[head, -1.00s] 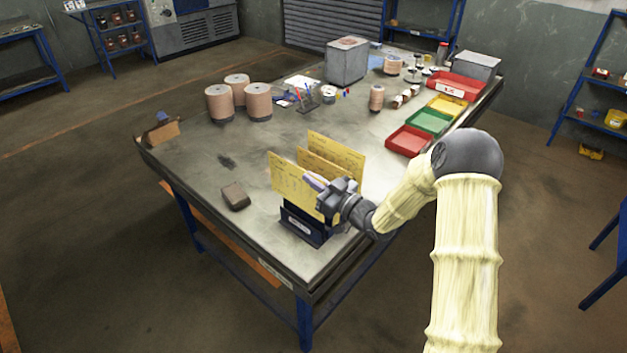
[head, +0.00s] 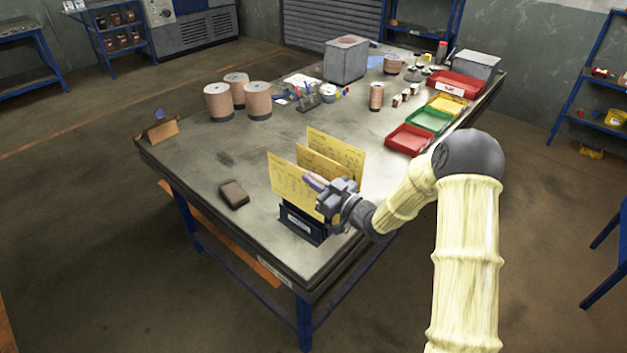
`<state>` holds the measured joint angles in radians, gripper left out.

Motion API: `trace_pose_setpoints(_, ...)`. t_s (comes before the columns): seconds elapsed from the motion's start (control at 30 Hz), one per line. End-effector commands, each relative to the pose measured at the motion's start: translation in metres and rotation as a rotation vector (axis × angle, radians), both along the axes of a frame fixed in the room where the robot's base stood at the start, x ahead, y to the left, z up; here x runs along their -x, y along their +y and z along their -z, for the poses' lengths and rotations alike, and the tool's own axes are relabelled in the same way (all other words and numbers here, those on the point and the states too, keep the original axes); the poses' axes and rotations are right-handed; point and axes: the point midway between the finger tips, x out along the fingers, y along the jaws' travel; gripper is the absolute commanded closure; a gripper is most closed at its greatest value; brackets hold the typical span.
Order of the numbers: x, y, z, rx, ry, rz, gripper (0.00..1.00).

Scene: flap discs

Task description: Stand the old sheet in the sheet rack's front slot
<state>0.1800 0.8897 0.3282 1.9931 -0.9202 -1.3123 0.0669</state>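The old sheet (head: 288,180), a yellow printed sheet, stands upright at the front of the dark blue sheet rack (head: 302,226). My gripper (head: 318,184) is at its upper right edge and appears shut on it; the far finger is hidden. Two more yellow sheets stand upright behind it: a middle one (head: 322,165) and a back one (head: 340,148). The old sheet's lower edge is at the rack's front part, but I cannot tell whether it is seated in the front slot.
A dark block (head: 234,194) lies left of the rack. Red (head: 409,139), green (head: 428,120) and yellow (head: 447,104) trays line the right edge. Several disc stacks (head: 219,102) stand at the back left. The table (head: 205,160) is clear between them.

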Motion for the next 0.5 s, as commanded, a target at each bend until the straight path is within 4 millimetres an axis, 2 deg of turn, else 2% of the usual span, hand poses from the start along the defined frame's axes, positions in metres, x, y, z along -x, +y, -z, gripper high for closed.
trace_pose_setpoints(0.23, -0.0004, -0.0012, 0.0095, 0.0, -0.001, 0.002, 1.0)
trace_pose_setpoints(0.3, -0.0005, -0.0012, 0.0073, -0.001, 0.0, 0.002, 0.83)
trace_pose_setpoints(0.37, -0.0004, -0.0011, 0.0074, 0.0, 0.0, 0.002, 0.71)
trace_pose_setpoints(0.5, -0.0003, -0.0012, 0.0076, 0.0, 0.0, 0.002, 0.71)
